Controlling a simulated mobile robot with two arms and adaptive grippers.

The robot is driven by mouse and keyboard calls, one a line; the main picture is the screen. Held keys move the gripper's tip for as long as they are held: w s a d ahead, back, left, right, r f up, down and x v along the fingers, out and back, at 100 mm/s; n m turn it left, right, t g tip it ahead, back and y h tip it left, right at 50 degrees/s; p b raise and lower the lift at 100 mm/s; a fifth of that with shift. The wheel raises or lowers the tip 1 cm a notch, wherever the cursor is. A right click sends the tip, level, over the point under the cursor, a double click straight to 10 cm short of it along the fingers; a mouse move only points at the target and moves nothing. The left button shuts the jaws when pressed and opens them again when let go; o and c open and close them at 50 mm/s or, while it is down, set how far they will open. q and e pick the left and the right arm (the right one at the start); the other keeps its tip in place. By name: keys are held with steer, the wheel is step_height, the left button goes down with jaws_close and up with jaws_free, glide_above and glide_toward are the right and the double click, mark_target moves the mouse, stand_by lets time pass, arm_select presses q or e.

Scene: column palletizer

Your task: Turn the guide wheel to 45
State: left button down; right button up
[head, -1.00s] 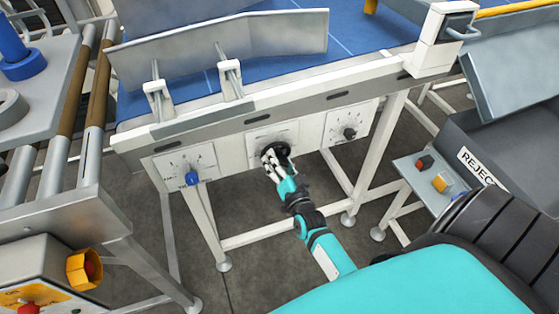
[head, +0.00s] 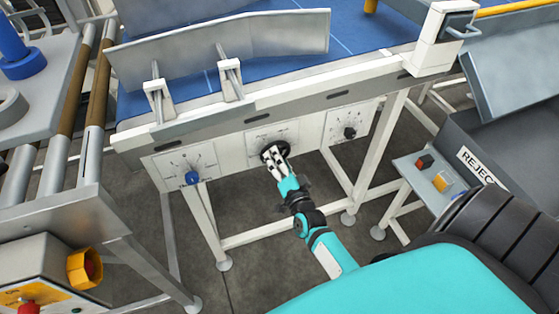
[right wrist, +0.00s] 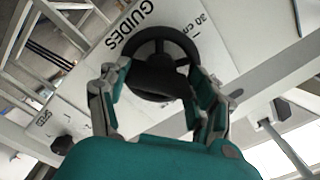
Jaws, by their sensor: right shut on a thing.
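The guide wheel (head: 266,153) is black and sits on the middle white panel of the conveyor frame. In the right wrist view the wheel (right wrist: 160,84) shows its round rim and spokes, under the printed word GUIDES. My right gripper (head: 278,158) is at the wheel, its fingers shut on it from opposite sides; they also show in the right wrist view (right wrist: 154,76). The fingers cover part of the wheel in the head view. The dial scale around it is too small to read. My left gripper is not in view.
A blue knob (head: 192,177) is on the panel to the left and a black knob (head: 349,132) on the panel to the right. Metal guide rails (head: 225,50) stand over the blue belt above.

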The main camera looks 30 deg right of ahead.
steer(key=o, duration=1.2)
steer(key=shift+c, duration=0.2)
steer(key=v, duration=1.2)
